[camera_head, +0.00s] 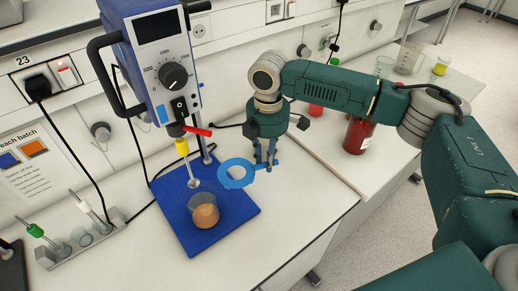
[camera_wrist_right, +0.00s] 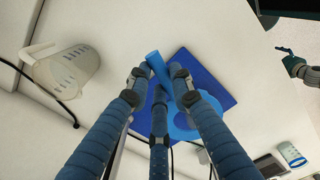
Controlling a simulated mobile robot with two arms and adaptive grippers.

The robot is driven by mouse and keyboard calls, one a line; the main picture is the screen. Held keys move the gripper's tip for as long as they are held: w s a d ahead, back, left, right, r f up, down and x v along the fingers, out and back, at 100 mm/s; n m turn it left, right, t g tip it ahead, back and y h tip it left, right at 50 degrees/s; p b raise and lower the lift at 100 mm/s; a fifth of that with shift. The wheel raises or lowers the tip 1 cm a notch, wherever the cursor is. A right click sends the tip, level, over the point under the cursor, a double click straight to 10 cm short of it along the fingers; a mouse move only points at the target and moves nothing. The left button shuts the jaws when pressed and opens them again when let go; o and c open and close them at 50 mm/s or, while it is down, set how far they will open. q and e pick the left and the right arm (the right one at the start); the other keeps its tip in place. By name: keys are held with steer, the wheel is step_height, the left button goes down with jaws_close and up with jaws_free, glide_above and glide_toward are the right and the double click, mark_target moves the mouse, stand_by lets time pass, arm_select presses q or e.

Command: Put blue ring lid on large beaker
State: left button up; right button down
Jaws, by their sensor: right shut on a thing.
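My right gripper (camera_head: 265,166) is shut on the handle of the blue ring lid (camera_head: 224,182). It holds the lid out to the left, seemingly above the back right of the blue mat. In the right wrist view the lid's handle (camera_wrist_right: 157,68) lies between the fingertips (camera_wrist_right: 155,85), and its ring (camera_wrist_right: 208,104) is partly hidden by a finger. A clear beaker (camera_head: 205,212) with brown liquid stands upright on the mat, apart from the lid in the head view. My left gripper (camera_wrist_right: 290,62) seems to show there, small.
The blue mixer (camera_head: 160,65) stands behind the blue mat (camera_head: 178,205), its stirrer (camera_head: 192,178) left of the lid. A probe rack (camera_head: 80,245) is at left. A red bottle (camera_head: 357,137) and glassware (camera_head: 408,58) stand at right. The front right bench is clear.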

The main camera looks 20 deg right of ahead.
steer(key=shift+w+a+n, duration=0.1)
steer(key=shift+n, duration=0.2)
steer(key=shift+a+f, duration=0.2)
steer(key=shift+a, duration=0.2)
steer(key=shift+a+b, duration=0.65)
steer(key=shift+a, duration=0.05)
steer(key=a+f+b, duration=0.1)
steer(key=a+b, duration=0.2)
steer(key=a, duration=0.5)
steer(key=shift+s+a+f+b, duration=0.35)
steer(key=shift+b, duration=0.05)
steer(key=shift+r+p, duration=0.1)
steer(key=shift+p, duration=0.55)
